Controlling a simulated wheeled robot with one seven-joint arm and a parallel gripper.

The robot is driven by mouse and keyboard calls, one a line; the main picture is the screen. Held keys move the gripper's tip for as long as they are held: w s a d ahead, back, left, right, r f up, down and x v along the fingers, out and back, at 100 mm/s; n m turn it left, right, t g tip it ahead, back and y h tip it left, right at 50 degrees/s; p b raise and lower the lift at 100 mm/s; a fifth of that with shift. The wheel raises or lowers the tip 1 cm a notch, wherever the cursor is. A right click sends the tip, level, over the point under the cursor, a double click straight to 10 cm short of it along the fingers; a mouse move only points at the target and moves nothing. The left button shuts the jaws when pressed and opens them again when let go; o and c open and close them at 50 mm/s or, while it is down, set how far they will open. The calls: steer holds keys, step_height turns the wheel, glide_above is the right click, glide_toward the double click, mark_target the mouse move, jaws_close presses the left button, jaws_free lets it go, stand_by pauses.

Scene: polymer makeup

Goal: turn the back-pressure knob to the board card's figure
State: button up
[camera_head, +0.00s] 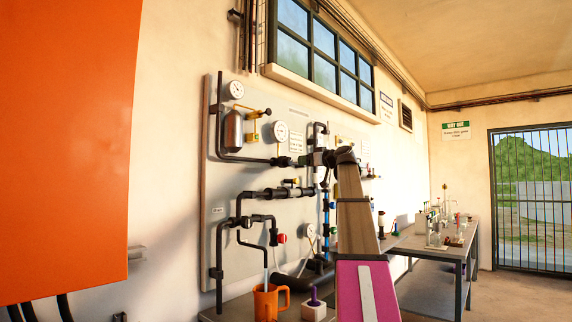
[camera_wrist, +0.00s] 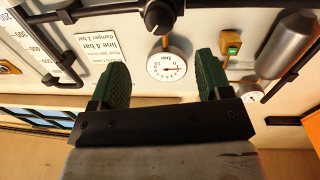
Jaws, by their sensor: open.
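A round black knob (camera_wrist: 160,16) with a pale pointer mark sits on the black pipe at the top of the wrist view, beyond my fingertips. No label naming it is readable. Beside it is a white round bar gauge (camera_wrist: 165,64) with a red needle, seen between my fingers; it also shows in the head view (camera_head: 281,131). The white board card (camera_wrist: 85,48) appears upside down and reads "line 4 bar", "damper 2 bar"; it also shows in the head view (camera_head: 296,142). My gripper (camera_wrist: 162,62) is open and empty, its green fingers spread apart before the board.
A metal damper cylinder (camera_head: 232,130) and a second gauge (camera_head: 236,89) are left of the knob area. Black pipes (camera_head: 237,222) cross the board. An orange mug (camera_head: 267,300) stands on the bench below. My arm hides part of the board's right side.

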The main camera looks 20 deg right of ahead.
mark_target(290, 162)
steer(key=x, duration=1)
steer(key=shift+w+f, duration=0.15)
steer(key=shift+w, duration=0.05)
steer(key=c, duration=0.9)
